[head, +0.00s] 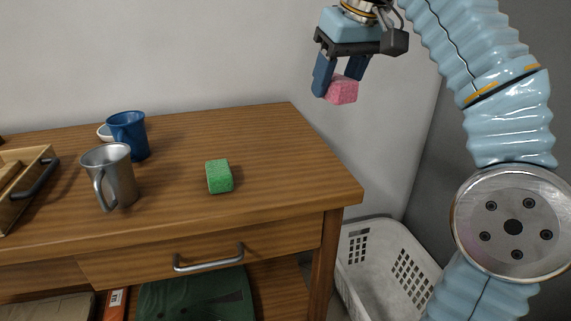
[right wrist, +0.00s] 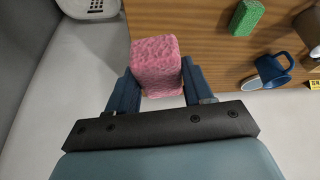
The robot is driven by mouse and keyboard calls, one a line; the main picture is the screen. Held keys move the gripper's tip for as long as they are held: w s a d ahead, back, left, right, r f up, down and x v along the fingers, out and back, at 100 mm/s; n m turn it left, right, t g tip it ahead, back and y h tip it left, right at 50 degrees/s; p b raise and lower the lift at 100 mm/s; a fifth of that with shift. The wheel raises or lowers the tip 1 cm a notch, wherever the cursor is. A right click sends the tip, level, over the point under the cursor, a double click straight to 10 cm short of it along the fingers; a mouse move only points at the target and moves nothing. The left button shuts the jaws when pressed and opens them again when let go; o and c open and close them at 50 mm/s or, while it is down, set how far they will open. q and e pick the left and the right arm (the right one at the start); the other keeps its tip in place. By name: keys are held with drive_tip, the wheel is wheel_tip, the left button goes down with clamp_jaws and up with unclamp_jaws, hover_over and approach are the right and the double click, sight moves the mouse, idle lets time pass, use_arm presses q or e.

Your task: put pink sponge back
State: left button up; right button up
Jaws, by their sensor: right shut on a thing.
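The pink sponge (head: 342,90) is held in the air by my right gripper (head: 340,80), above and beyond the right end of the wooden table. In the right wrist view the pink sponge (right wrist: 157,64) sits between the two dark blue fingers of the right gripper (right wrist: 158,92), which is shut on it. A green sponge (head: 219,177) lies on the table top, apart from the gripper; it also shows in the right wrist view (right wrist: 246,17). My left gripper is not in view.
The wooden table (head: 270,150) carries a metal mug (head: 118,175), a blue mug (head: 130,135) and a wooden tray (head: 22,180) at left. A white laundry basket (head: 385,265) stands on the floor right of the table. The table's right part is clear.

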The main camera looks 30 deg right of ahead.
drive_tip(key=s+a+f+n+b, duration=0.1)
drive_tip(key=s+a+f+n, duration=0.1)
drive_tip(key=s+a+f, duration=0.35)
drive_tip(key=y, duration=0.1)
approach(285, 168)
drive_tip(key=shift+a+r+b, duration=0.15)
drive_tip(key=shift+a+b, duration=0.25)
drive_tip(key=shift+a, duration=0.15)
drive_tip(key=shift+w+d+f, duration=0.1)
drive_tip(key=shift+w+f, duration=0.3)
drive_tip(key=shift+f, duration=0.1)
drive_tip(key=x, duration=0.2)
drive_tip(key=b+x, duration=0.1)
drive_tip(key=x, duration=0.1)
drive_tip(key=shift+d+f, duration=0.15)
drive_tip(key=shift+d, duration=0.25)
drive_tip(key=shift+f, duration=0.4)
drive_tip(key=o, duration=1)
drive_tip(key=shift+f, duration=0.1)
